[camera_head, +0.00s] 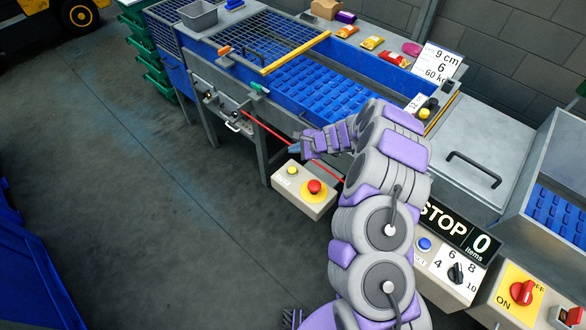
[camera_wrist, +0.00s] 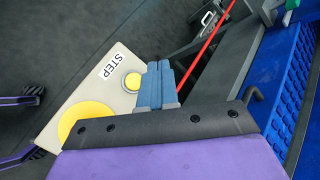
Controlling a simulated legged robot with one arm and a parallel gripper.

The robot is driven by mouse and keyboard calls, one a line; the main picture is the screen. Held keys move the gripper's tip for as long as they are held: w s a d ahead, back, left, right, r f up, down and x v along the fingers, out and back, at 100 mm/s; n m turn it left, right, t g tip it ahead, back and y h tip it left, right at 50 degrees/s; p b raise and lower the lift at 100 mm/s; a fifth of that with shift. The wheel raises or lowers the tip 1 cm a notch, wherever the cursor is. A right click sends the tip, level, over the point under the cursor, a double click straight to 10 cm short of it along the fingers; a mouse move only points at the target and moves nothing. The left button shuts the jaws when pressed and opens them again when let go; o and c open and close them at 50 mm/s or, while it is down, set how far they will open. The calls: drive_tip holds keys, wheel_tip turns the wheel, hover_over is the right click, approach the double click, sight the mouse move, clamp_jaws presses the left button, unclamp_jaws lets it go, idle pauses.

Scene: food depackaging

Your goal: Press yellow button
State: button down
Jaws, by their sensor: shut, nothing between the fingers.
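The small yellow button (camera_head: 292,170) sits on the left part of a light grey control box (camera_head: 313,209) in the head view. In the wrist view the yellow button (camera_wrist: 133,82) is beside a label reading STEP. My gripper (camera_head: 295,149) is shut and empty, its blue fingertips just above and behind the button in the head view. In the wrist view the shut gripper (camera_wrist: 158,66) is immediately right of the button. Whether they touch cannot be told. The box's right part has a red mushroom button (camera_head: 314,187) on a yellow disc.
A blue conveyor (camera_head: 312,88) with a wire guard (camera_head: 270,40) is behind the box. A red cord (camera_head: 265,128) runs along its front near my gripper. A STOP counter panel (camera_head: 455,228) and a red ON/OFF switch (camera_head: 521,292) are at the right. The floor at left is clear.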

drive_tip(key=shift+a+f, duration=0.1)
drive_tip(key=b, duration=0.5)
hover_over(294, 171)
drive_tip(key=f, duration=0.7)
drive_tip(key=shift+w+f, duration=0.2)
drive_tip(key=shift+f, duration=0.7)
drive_tip(key=shift+f+b, duration=0.2)
drive_tip(key=shift+b, duration=0.25)
idle(0.4)
drive_tip(key=shift+f, duration=0.15)
drive_tip(key=shift+s+f+b, duration=0.1)
drive_tip(key=shift+f+b, duration=0.4)
drive_tip(key=shift+b, duration=0.2)
idle(0.7)
drive_tip(key=shift+r, duration=0.2)
drive_tip(key=shift+r+p, duration=0.45)
drive_tip(key=shift+r, duration=0.3)
